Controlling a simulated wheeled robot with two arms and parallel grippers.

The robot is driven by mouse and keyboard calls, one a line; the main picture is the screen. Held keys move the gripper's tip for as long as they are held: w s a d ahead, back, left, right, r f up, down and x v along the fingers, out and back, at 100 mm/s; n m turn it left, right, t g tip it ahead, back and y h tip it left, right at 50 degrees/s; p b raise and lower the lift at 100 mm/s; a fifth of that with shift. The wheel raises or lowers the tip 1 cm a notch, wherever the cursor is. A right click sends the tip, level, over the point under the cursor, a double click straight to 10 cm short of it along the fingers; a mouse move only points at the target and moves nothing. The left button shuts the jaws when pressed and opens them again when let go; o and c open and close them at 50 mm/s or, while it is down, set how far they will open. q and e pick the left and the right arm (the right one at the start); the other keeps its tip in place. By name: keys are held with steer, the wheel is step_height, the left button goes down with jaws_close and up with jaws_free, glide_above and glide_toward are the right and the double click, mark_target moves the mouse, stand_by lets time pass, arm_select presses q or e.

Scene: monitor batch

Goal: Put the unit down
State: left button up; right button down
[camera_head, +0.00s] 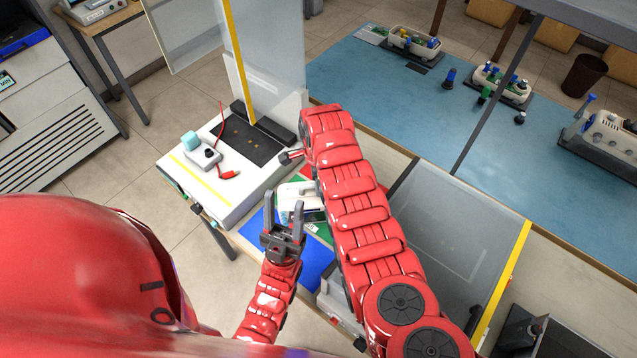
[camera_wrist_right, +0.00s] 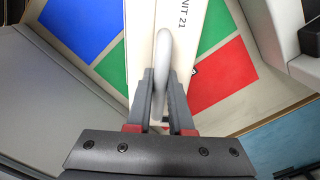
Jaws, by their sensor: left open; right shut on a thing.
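The white unit (camera_head: 286,204), a box with a handle on top, shows in the head view behind my left gripper and partly behind my right arm. In the right wrist view the unit (camera_wrist_right: 189,45) bears the label "NIT 21", cut off at the edge. My right gripper (camera_wrist_right: 160,84) is shut on its pale handle (camera_wrist_right: 164,45). A mat with blue (camera_head: 318,264), green and red patches lies beneath; I cannot tell whether the unit touches it. My left gripper (camera_head: 285,208) is open and empty, fingers up, in front of the unit. My right gripper is hidden in the head view.
A white test station (camera_head: 218,196) with a raised clear screen (camera_head: 265,50), a red lead and a small knob box stands left of the unit. Another yellow-edged screen (camera_head: 450,240) is at the right.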

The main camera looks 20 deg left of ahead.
steer(key=c, duration=1.3)
jaws_free()
steer(key=o, duration=0.5)
steer(key=shift+r, duration=0.1)
steer(key=shift+w+r+b, duration=0.1)
steer(key=shift+r+b, duration=0.25)
steer(key=shift+r, duration=0.25)
step_height(320, 180, up, 5)
steer(key=shift+r+b, duration=0.1)
steer(key=shift+b, duration=0.85)
steer(key=shift+r+p, duration=0.55)
steer(key=shift+r, duration=2.2)
